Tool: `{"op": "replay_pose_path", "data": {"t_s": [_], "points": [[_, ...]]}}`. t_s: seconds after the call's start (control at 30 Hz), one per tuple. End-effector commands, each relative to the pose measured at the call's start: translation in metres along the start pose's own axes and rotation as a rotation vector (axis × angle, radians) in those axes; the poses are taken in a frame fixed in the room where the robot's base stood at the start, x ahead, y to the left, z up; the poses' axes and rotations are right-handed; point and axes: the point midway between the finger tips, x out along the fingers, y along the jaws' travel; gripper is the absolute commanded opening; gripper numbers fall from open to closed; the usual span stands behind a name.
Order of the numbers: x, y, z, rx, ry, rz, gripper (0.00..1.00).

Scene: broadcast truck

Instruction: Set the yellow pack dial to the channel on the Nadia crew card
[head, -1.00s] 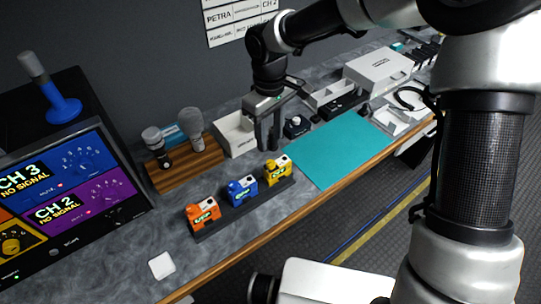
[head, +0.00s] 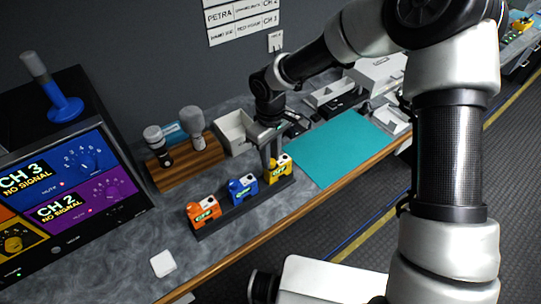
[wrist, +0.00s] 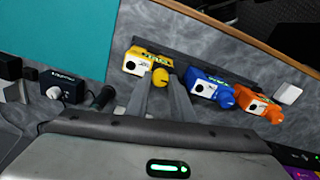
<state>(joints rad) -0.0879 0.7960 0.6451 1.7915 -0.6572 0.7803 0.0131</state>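The yellow pack (head: 279,170) stands at the right end of the dark rack, beside the blue pack (head: 242,189) and the orange pack (head: 203,211). In the wrist view the yellow pack (wrist: 146,62) has a round yellow dial (wrist: 161,76) on its near side. My gripper (head: 269,168) is just over and behind this pack. In the wrist view my gripper's fingers (wrist: 160,88) are apart, with the dial between their tips; contact cannot be told. Wall cards (head: 240,16) show PETRA and CH 2; the lower row is too small to read surely, and I cannot make out Nadia's name.
A teal mat (head: 340,148) lies clear right of the packs. A white bin (head: 235,132) and a wooden board (head: 180,160) with microphones stand behind. The monitor (head: 65,190) is at left. A white square (head: 163,263) lies near the front edge.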

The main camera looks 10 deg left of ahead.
Motion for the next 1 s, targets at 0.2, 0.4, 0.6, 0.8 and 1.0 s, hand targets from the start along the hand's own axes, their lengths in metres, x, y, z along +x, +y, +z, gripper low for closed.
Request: {"op": "replay_pose_path", "data": {"t_s": [0.2, 0.4, 0.6, 0.8, 1.0], "points": [[-0.0002, 0.0, 0.0, 0.001, 0.0, 0.0, 0.0], [0.0011, 0.0, -0.0001, 0.029, 0.0, 0.0, 0.0], [0.0028, 0.0003, -0.0004, 0.126, 0.001, 0.002, 0.0], [0.0036, 0.0007, -0.0004, 0.289, 0.001, 0.003, 0.0], [0.0035, 0.0009, -0.0003, 0.478, 0.001, 0.002, 0.0]]}}
